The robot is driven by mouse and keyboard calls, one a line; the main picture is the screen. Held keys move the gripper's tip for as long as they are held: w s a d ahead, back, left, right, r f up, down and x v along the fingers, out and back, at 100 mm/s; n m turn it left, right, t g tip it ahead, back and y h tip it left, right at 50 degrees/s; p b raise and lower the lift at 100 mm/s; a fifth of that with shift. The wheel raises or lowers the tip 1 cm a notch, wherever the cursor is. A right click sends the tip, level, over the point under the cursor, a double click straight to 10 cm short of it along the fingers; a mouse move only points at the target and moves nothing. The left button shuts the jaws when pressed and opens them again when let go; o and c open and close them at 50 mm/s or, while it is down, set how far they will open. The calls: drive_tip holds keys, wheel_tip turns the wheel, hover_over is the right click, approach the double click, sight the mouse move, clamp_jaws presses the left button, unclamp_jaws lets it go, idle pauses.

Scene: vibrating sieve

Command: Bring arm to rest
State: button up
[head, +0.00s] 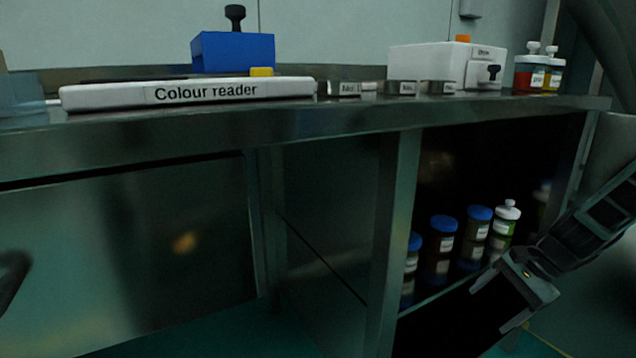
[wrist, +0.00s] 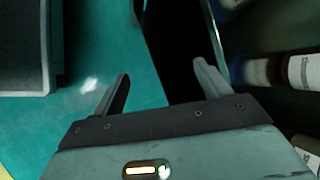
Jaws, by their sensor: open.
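My gripper (head: 492,290) is at the lower right in the head view, in front of the open lower shelf of the cabinet. In the wrist view my gripper (wrist: 165,88) has its two fingers spread apart with nothing between them. Past the fingers the wrist view shows the green floor (wrist: 95,125) and a dark gap. My arm comes in from the right edge of the head view.
Several bottles with blue lids (head: 443,224) and a white-lidded green bottle (head: 504,222) stand on the shelf close beside my gripper. The metal counter (head: 330,125) above carries a colour reader (head: 190,92), a blue box (head: 232,52) and a white box (head: 430,66).

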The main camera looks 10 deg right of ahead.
drive_tip(key=s+a+r+n+g+h+p, duration=0.1)
drive_tip(key=s+a+r+n+h+p, duration=0.1)
drive_tip(key=s+a+r+n, duration=0.55)
drive_tip(key=s+a+r+n+h+p, duration=0.25)
drive_tip(key=s+a+r+n, duration=0.35)
drive_tip(key=s+a, duration=0.4)
drive_tip(key=s+a+r+n+g+h+p, duration=0.1)
drive_tip(key=s+a+r+n+p, duration=0.2)
drive_tip(key=s+a+r+n, duration=0.5)
wheel_tip(320, 180, up, 33)
drive_tip(key=w+a+p, duration=0.1)
drive_tip(key=a+p, duration=0.1)
drive_tip(key=p, duration=3.4)
drive_tip(key=shift+a, duration=0.3)
drive_tip(key=shift+r+n, duration=0.1)
drive_tip(key=shift+n, duration=0.15)
drive_tip(key=shift+c, duration=0.4)
